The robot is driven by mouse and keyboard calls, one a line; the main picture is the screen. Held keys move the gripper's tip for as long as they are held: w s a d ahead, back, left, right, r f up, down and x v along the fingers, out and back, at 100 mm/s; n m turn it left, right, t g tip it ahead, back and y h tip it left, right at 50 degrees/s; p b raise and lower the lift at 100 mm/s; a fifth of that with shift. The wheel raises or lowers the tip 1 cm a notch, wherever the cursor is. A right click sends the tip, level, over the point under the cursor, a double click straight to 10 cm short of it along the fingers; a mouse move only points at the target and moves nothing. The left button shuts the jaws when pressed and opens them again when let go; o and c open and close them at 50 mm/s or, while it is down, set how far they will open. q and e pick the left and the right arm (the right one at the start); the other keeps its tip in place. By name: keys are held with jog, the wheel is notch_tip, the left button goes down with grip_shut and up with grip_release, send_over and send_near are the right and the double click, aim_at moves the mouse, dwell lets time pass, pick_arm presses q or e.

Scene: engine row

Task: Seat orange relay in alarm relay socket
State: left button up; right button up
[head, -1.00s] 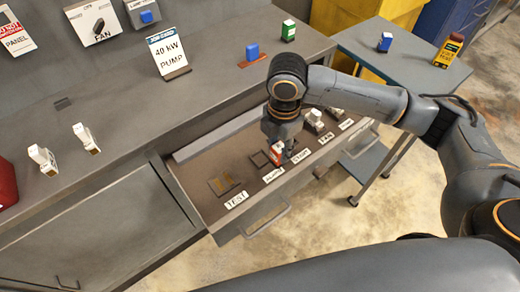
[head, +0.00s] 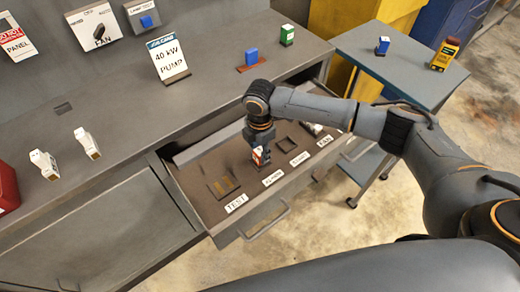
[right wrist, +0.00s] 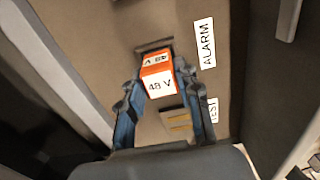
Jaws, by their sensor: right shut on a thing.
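The orange relay (right wrist: 158,80), with an orange and white top marked 48 V, is between the fingers of my right gripper (right wrist: 160,72). In the head view my right gripper (head: 261,156) points down into the open drawer, shut on the relay (head: 258,156). The relay is over the alarm relay socket (right wrist: 154,46), beside the ALARM label (right wrist: 206,43). Only the socket's dark far edge shows; the relay hides the rest. I cannot tell whether the relay is inside it or just above it. My left gripper is out of view.
The TEST socket (head: 223,187) is on the near left of the drawer (head: 205,205), and an empty socket (head: 286,143) is on the right. Two white relays (head: 87,142) stand on the bench (head: 120,115). A blue relay (head: 252,55) and a green one (head: 287,35) stand farther back.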

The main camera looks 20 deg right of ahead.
aim_at(260, 152)
jog(key=shift+f, duration=0.15)
jog(key=o, duration=1.2)
jog(key=shift+c, duration=0.2)
notch_tip(260, 152, up, 12)
jog(key=shift+r+b, duration=0.2)
jog(key=shift+b, duration=0.25)
jog(key=shift+s+f, duration=0.1)
